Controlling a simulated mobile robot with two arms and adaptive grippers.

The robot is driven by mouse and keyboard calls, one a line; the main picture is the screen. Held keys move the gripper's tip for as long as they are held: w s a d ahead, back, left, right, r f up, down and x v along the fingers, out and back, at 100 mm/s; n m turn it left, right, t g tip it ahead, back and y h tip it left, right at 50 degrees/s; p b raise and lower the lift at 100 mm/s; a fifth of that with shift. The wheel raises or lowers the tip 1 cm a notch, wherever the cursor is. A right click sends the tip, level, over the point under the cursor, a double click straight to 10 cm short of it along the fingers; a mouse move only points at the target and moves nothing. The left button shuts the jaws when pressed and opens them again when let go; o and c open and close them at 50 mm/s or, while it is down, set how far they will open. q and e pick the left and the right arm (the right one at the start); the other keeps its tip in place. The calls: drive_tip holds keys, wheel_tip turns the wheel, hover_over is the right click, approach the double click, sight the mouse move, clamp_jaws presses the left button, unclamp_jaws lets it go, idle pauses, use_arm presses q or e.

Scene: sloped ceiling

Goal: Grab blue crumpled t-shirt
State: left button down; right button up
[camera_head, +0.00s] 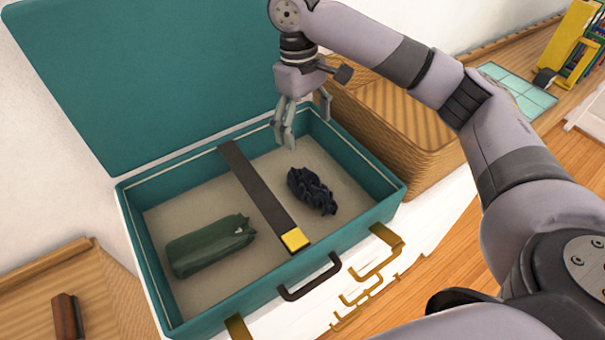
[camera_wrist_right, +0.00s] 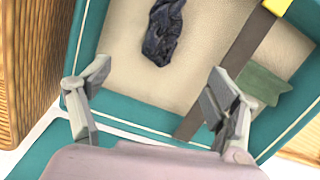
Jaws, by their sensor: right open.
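The crumpled t-shirt (camera_head: 311,190) is a small dark navy-blue bundle lying on the beige floor of the open teal suitcase (camera_head: 375,210), right of a dark strap. It also shows in the right wrist view (camera_wrist_right: 163,32), at the top and beyond the fingers. My right gripper (camera_head: 305,125) hangs over the suitcase's back right part, above and behind the t-shirt. In the right wrist view its two fingers (camera_wrist_right: 150,95) are wide apart with nothing between them. My left gripper is not in view.
The dark strap (camera_head: 258,190) with a yellow end divides the suitcase floor. A green rolled cloth (camera_head: 210,246) lies left of it. The suitcase lid (camera_head: 150,70) stands open behind. A wicker basket (camera_head: 400,130) stands close on the right.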

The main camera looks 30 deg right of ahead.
approach(311, 177)
drive_tip(key=shift+f+b, duration=0.25)
drive_tip(key=shift+b, duration=0.05)
drive_tip(key=f, duration=0.4)
drive_tip(key=f+p, duration=0.1)
drive_tip(key=f, duration=0.1)
drive_tip(key=shift+s+d, duration=0.2)
drive_tip(key=shift+s, duration=0.05)
drive_tip(key=shift+s+f, duration=0.1)
drive_tip(key=shift+f, duration=0.5)
drive_tip(key=f+p, duration=0.1)
drive_tip(key=f, duration=0.1)
drive_tip(key=f+p, duration=0.1)
drive_tip(key=f, duration=0.1)
drive_tip(key=shift+s, duration=0.4)
drive_tip(key=shift+f, duration=0.6)
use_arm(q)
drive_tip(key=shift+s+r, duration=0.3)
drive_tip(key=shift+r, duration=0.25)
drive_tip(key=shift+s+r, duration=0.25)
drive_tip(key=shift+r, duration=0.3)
use_arm(e)
drive_tip(key=shift+c, duration=0.4)
drive_tip(key=c, duration=1.3)
